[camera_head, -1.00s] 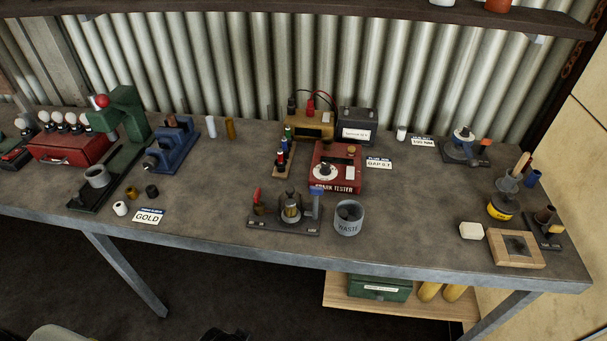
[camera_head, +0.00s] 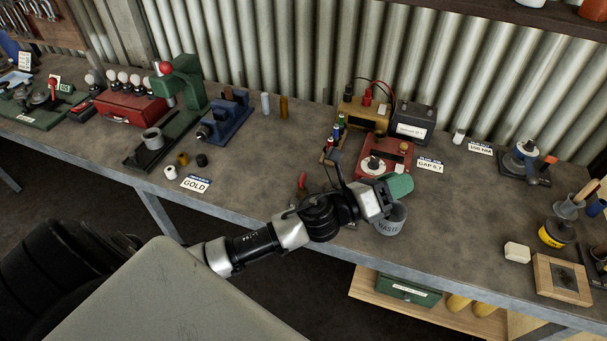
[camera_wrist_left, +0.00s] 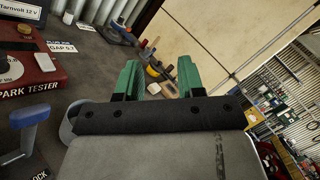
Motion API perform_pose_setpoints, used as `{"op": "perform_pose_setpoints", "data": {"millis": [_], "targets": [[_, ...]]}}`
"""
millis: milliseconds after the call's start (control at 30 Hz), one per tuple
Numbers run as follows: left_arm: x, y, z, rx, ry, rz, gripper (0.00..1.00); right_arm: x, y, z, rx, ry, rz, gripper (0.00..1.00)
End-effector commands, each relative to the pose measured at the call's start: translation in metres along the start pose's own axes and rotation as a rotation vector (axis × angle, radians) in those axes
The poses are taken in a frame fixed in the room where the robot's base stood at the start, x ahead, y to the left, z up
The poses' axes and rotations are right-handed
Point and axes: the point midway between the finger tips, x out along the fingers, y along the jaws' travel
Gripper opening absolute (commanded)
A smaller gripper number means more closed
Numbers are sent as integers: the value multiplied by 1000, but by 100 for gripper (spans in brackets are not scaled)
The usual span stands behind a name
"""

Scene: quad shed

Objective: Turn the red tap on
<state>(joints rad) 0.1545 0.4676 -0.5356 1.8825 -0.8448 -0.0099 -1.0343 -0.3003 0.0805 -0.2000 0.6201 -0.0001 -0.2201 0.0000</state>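The red tap (camera_head: 302,181) shows as a small upright red handle on a low fixture on the bench. My left arm hides most of that fixture in the head view. My left gripper (camera_head: 397,186) has green fingers and is to the right of the red handle, above the waste cup. In the left wrist view its two green fingers (camera_wrist_left: 158,82) are apart with nothing between them. A blue lever (camera_wrist_left: 30,112) shows at the left edge there; the red handle is out of that view. My right gripper is not in view.
The grey waste cup (camera_head: 390,221) stands just below my left gripper. The red spark tester (camera_head: 398,152) is close behind it. A GOLD label (camera_head: 195,184) and small cups lie to the left. The bench between the label and the fixture is clear.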

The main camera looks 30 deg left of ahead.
Motion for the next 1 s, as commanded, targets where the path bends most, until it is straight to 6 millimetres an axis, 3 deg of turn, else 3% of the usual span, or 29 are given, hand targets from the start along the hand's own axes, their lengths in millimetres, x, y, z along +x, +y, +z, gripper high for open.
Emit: {"op": "perform_pose_setpoints", "data": {"millis": [33,100,200,333,433,500,600,700,833,1000], "targets": [[11,-16,1,244,86,-127,38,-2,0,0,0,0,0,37],[16,-28,-8,588,215,-306,38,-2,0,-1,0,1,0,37],[9,-24,-21,1059,415,-561,38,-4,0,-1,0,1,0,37],[-17,18,-15,1591,732,-894,38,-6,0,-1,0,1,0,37],[-46,64,16,1874,1025,-1143,38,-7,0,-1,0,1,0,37],[-68,91,47,1981,1232,-1298,38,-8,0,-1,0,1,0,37],[-95,117,90,2026,1484,-1471,38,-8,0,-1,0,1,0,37],[-113,128,119,2008,1646,-1579,38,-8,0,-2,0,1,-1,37],[-123,135,132,1983,1728,-1636,38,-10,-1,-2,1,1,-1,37],[-127,148,118,1975,1729,-1644,38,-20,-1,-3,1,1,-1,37]]}}
